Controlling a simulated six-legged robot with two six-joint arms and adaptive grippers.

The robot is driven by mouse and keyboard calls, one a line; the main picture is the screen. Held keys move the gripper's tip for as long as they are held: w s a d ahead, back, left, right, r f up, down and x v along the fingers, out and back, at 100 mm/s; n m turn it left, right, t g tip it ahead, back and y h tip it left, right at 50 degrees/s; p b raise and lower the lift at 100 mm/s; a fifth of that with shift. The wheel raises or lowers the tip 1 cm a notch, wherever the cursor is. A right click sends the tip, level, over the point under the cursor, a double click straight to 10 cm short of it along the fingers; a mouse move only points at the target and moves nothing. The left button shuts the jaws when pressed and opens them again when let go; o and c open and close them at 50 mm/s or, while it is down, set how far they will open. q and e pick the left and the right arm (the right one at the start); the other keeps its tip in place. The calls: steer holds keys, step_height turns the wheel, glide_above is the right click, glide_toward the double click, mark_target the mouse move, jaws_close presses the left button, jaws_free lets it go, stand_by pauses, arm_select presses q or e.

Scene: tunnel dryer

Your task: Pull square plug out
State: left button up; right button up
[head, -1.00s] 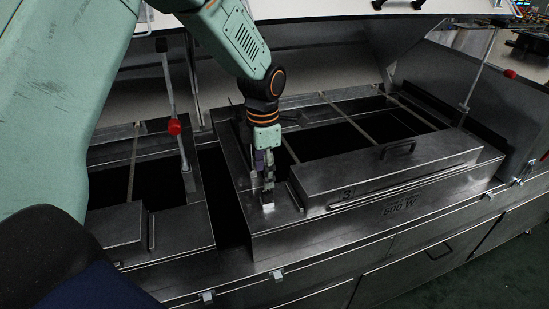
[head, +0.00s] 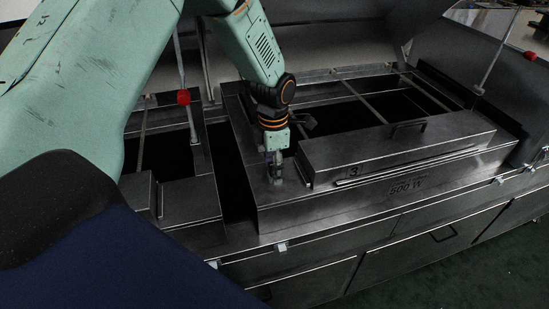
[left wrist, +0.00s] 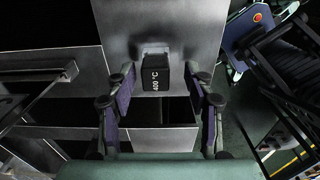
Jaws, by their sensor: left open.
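The square plug (left wrist: 155,75) is a black block marked "400 °C" in the left wrist view. It stands out from a grey metal panel (left wrist: 190,25). My left gripper (left wrist: 160,72) is open, with one finger to the left of the plug and one to the right. Gaps show between the fingers and the plug. In the head view my left gripper (head: 274,170) points down at the metal top beside the lid marked 3, and it hides the plug there. My right gripper is not in view.
The lid marked 3 (head: 390,150), with a handle, lies just right of the gripper. Dark open bays (head: 340,115) lie behind it. A rod with a red knob (head: 183,97) stands to the left. A dark gap (head: 232,185) runs left of the housing.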

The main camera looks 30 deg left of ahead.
arm_select(q)
steer(key=shift+s, duration=0.15)
steer(key=shift+w+a, duration=0.1)
steer(key=shift+w, duration=0.2)
steer(key=shift+c, duration=0.2)
steer(key=shift+w+f, duration=0.3)
steer(key=shift+w, duration=0.05)
steer(key=shift+c, duration=1.4)
steer(key=shift+s+r, duration=0.3)
steer(key=shift+s, duration=0.2)
steer(key=c, duration=0.6)
steer(key=shift+w+f, duration=0.15)
steer(key=shift+w, duration=0.1)
jaws_close()
steer(key=shift+o, duration=1.1)
jaws_free()
jaws_close()
